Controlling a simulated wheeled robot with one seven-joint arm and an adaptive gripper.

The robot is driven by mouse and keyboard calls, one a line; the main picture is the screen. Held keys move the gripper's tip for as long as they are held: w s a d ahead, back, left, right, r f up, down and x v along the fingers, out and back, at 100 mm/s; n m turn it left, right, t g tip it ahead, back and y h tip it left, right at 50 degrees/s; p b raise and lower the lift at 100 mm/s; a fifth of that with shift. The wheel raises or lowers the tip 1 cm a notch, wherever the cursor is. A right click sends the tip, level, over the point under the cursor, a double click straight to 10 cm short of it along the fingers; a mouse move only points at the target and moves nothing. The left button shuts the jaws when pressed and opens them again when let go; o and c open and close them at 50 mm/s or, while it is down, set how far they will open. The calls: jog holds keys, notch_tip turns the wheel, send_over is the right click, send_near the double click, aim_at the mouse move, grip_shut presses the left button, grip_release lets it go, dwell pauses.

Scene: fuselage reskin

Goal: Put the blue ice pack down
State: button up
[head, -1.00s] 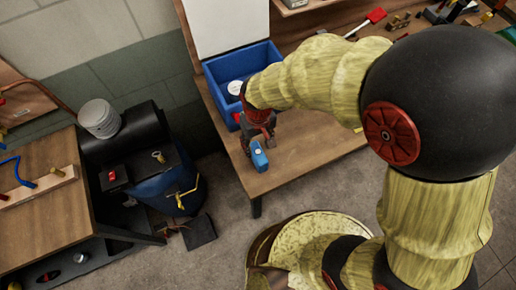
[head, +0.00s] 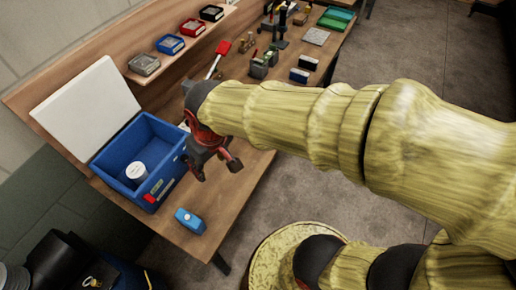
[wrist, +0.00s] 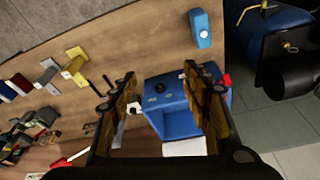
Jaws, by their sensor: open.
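The blue ice pack (head: 190,221) lies on the wooden workbench (head: 232,204), near its front corner and in front of the blue cooler box. In the wrist view the ice pack (wrist: 200,27) lies on the bench beyond my fingers, apart from them. My gripper (head: 217,172) is open and empty, above the bench to the right of the cooler. In the wrist view its two fingers (wrist: 163,92) stand wide apart, with the cooler behind them.
The open blue cooler (head: 112,155) holds a white-lidded container (head: 137,172); its white lid (head: 85,108) stands tilted back. A red-handled tool (head: 219,56) and several small bins and blocks lie further along the bench. A dark bin with a blue bag stands lower left.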

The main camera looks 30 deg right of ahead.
jog(key=s+d+r+m+t, duration=0.3)
jog(key=s+d+r, duration=0.4)
jog(key=d, duration=0.3)
jog(key=shift+s+d+r+h, duration=0.15)
jog(key=shift+s+r+h, duration=0.25)
jog(key=shift+r, duration=0.15)
jog(key=shift+f, duration=0.1)
